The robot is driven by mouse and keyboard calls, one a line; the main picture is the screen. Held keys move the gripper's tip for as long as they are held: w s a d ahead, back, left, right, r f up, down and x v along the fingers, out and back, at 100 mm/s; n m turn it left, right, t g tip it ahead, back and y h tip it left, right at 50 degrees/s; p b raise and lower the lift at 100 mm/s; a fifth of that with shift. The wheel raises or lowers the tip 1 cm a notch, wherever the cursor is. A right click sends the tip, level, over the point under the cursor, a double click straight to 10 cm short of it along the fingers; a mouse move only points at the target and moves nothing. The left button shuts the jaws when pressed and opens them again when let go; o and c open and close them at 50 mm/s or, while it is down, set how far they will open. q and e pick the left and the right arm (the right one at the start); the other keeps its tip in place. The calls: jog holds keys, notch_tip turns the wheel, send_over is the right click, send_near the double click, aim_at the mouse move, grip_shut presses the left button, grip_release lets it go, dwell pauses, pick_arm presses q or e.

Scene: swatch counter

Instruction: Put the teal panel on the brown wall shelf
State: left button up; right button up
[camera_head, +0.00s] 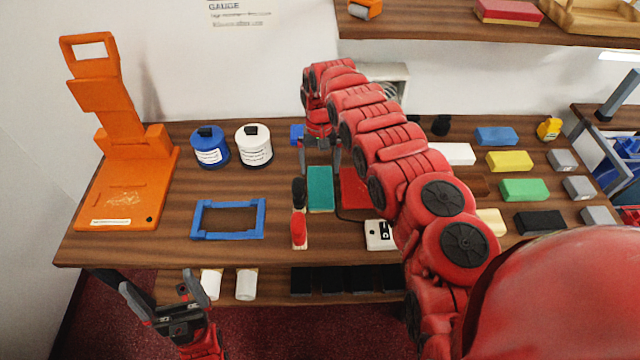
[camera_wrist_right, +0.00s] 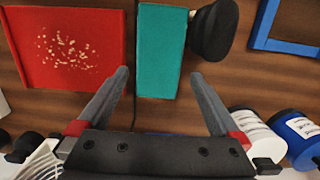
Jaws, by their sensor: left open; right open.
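The teal panel (camera_head: 320,190) lies on the wooden counter, between a red panel and a small black-and-red tool. In the right wrist view the teal panel (camera_wrist_right: 161,48) lies just beyond my open fingertips, lined up between them. My right gripper (camera_head: 320,170) is open and empty above the far end of the teal panel; it also shows in the right wrist view (camera_wrist_right: 160,85). My left gripper (camera_head: 170,290) is open and empty in front of the counter's front edge. The brown wall shelf (camera_head: 480,38) is on the wall at the top right.
The red panel (camera_head: 354,190) is right of the teal one; the black-and-red tool (camera_head: 299,215) is close on its left. A blue frame (camera_head: 228,236), blue and white cans, and an orange stand (camera_head: 125,180) are further left. The shelf holds a red block (camera_head: 508,11) and wooden tray (camera_head: 590,18).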

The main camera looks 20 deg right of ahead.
aim_at(320, 185)
jog(key=shift+s+f, duration=0.2)
jog(key=shift+f, duration=0.4)
jog(key=shift+s+f+p, duration=0.15)
jog(key=shift+f+p, duration=0.4)
jog(key=shift+p, duration=0.1)
jog(key=f, duration=0.4)
jog(key=shift+s+a+f, duration=0.1)
jog(key=shift+s, duration=0.3)
jog(key=shift+w, duration=0.1)
jog(key=c, duration=1.3)
